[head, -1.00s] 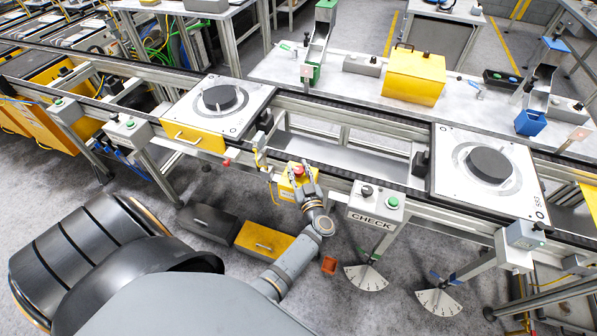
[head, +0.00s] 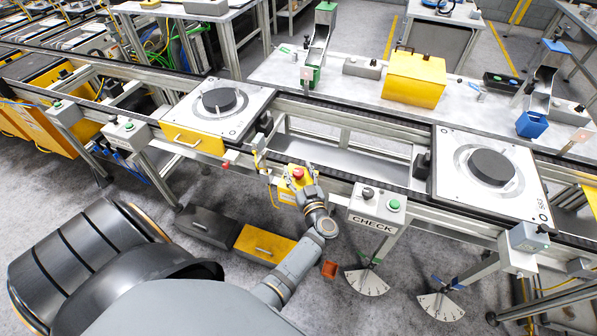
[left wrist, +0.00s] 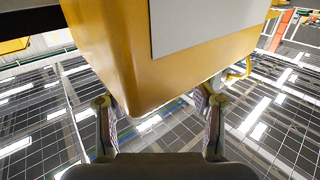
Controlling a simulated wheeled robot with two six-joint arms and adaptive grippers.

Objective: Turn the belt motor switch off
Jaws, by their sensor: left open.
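A yellow box with a red button (head: 297,173) hangs on the near side of the conveyor frame. I cannot read a label that names it as the belt motor switch. In the left wrist view the yellow box (left wrist: 185,65) fills the upper middle, with a pale plate on its face; the button is out of that view. My left gripper (head: 299,190) is at the box's near side. Its fingers (left wrist: 158,108) are open, spread below the box's lower edge, with nothing held between them. Whether they touch the box I cannot tell. My right gripper is not in view.
A grey CHECK box (head: 375,208) with a black knob and green button stands to the right. Two pallets with black discs (head: 219,100) (head: 490,167) sit on the conveyor.

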